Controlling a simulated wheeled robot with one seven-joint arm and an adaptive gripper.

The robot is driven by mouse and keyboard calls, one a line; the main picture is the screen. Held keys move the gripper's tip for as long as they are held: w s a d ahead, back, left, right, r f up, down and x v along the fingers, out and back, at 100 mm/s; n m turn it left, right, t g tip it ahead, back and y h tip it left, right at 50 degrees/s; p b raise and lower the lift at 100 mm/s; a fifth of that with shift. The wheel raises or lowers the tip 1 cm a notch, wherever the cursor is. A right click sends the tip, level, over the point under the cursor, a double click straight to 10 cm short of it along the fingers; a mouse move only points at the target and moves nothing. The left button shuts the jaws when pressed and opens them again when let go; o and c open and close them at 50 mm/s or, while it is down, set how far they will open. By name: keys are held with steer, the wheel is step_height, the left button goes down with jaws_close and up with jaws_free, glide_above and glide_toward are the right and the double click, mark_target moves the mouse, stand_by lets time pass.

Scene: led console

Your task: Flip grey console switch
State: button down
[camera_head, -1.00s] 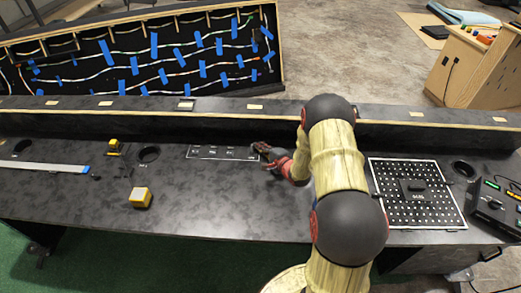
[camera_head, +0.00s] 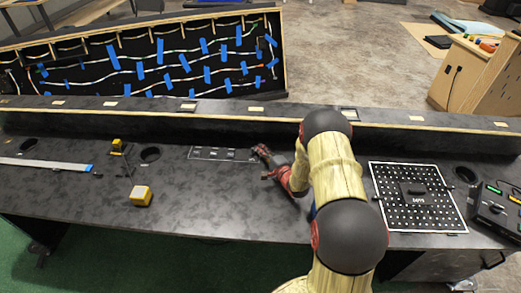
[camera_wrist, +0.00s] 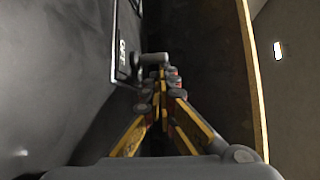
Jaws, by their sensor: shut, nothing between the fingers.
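The switch panel (camera_head: 212,155) is a white-outlined strip with small marks, set in the dark console top (camera_head: 90,200). My gripper (camera_head: 262,151) is at the panel's right end, its red-and-black fingers pointing left. In the wrist view my gripper (camera_wrist: 160,76) has its yellow-edged fingers drawn together and empty. The panel's edge with white lettering, apparently "OFF" (camera_wrist: 122,48), is just left of the fingertips. A small grey rounded piece (camera_wrist: 152,59) shows right at the tips. It may be the grey switch; contact and its position cannot be told.
A raised ledge (camera_head: 230,110) runs behind the panel. A perforated plate (camera_head: 415,210) and a black device (camera_head: 495,212) are to the right. A yellow block (camera_head: 141,195) and a yellow tape measure (camera_head: 117,146) are to the left. Open console surface lies in front.

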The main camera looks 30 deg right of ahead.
steer(key=shift+s+a, duration=0.1)
steer(key=shift+a, duration=0.1)
step_height(320, 180, up, 10)
stand_by(0.6)
stand_by(0.4)
